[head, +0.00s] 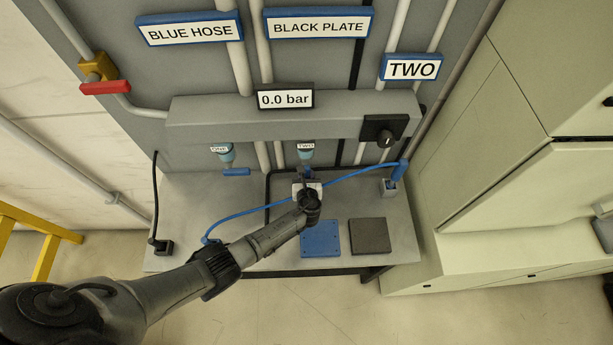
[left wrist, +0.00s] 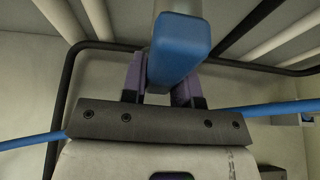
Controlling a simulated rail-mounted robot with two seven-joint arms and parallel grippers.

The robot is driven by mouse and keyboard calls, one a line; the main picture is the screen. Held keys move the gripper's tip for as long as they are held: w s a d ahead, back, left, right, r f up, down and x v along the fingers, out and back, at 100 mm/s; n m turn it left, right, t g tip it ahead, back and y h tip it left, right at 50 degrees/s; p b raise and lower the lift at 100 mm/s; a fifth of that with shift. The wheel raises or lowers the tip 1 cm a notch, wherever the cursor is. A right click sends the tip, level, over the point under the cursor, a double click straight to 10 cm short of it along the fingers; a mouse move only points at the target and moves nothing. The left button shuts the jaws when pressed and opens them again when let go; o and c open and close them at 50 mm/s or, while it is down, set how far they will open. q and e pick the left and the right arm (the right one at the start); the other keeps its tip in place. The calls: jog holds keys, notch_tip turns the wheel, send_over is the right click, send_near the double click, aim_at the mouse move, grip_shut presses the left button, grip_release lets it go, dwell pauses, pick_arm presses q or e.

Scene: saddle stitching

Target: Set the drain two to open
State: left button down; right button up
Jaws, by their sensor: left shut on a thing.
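Drain two (head: 306,152), a pale blue-grey fitting with a small TWO label, hangs under the grey manifold box (head: 215,118). My left gripper (head: 307,178) is right below it and largely hides its handle in the head view. In the left wrist view, the blue handle (left wrist: 178,48) points towards the camera, between the purple fingers of my left gripper (left wrist: 160,82), which is shut on it. The contact faces are partly hidden by the handle. My right gripper is not in view.
Drain one (head: 222,153) with its blue handle (head: 236,171) hangs to the left. A blue hose (head: 345,180) crosses behind my gripper. A blue plate (head: 320,239) and a black plate (head: 370,236) lie on the bench (head: 190,205). The gauge (head: 286,98) reads 0.0 bar.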

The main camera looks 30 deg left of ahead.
pick_arm(q)
jog(key=c, duration=0.9)
grip_release()
jog(key=shift+p+v, duration=0.6)
jog(key=shift+v, duration=6.3)
